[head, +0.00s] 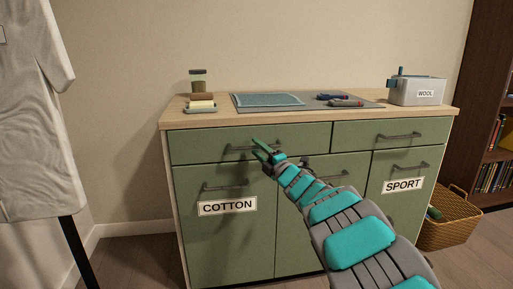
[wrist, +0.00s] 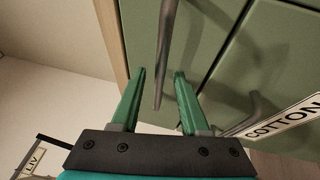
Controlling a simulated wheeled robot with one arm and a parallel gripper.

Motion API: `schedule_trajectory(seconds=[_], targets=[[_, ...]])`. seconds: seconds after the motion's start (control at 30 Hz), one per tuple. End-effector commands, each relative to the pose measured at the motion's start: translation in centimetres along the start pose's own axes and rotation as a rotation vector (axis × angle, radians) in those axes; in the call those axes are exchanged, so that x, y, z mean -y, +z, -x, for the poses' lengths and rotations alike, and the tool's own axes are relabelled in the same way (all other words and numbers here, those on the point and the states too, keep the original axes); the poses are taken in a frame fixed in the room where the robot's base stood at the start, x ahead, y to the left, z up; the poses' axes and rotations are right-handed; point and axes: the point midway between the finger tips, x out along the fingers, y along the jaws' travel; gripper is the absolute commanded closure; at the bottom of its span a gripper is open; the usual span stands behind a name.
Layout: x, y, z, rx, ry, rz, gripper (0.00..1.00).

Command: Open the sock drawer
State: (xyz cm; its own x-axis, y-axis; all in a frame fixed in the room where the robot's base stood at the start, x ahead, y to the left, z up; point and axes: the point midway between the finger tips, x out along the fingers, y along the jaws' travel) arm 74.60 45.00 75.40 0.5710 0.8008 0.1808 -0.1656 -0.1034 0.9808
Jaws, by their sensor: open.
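The green cabinet has a wide upper left drawer (head: 210,142) with a dark bar handle (head: 240,148), and an upper right drawer (head: 375,133) with its own handle (head: 398,135). Both drawers are shut. My gripper (head: 256,147) is at the upper left drawer, by the right part of its handle. In the wrist view my gripper (wrist: 160,72) is open, and the bar handle (wrist: 166,48) runs between its two green fingers, with a gap on each side. Whether a finger touches the drawer front I cannot tell. No label shows on the upper drawers.
Below are a door labelled COTTON (head: 190,235) and a front labelled SPORT (head: 402,187), with handles. A wicker basket (head: 450,222) stands at right.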

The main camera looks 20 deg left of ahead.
Motion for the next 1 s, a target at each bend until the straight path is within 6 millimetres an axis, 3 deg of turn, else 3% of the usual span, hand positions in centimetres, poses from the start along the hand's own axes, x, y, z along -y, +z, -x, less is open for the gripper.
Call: schedule_trajectory(seconds=[0.13, 0.43, 0.8, 1.0], targets=[[-0.02, 0.02, -0.98, 0.001, -0.001, 0.001, 0.55], [-0.03, 0.04, -1.15, 0.002, -0.002, 0.001, 0.56], [-0.02, 0.04, -1.15, 0.002, -0.001, 0.001, 0.98], [-0.01, 0.05, -1.14, 0.002, -0.002, 0.001, 1.0]])
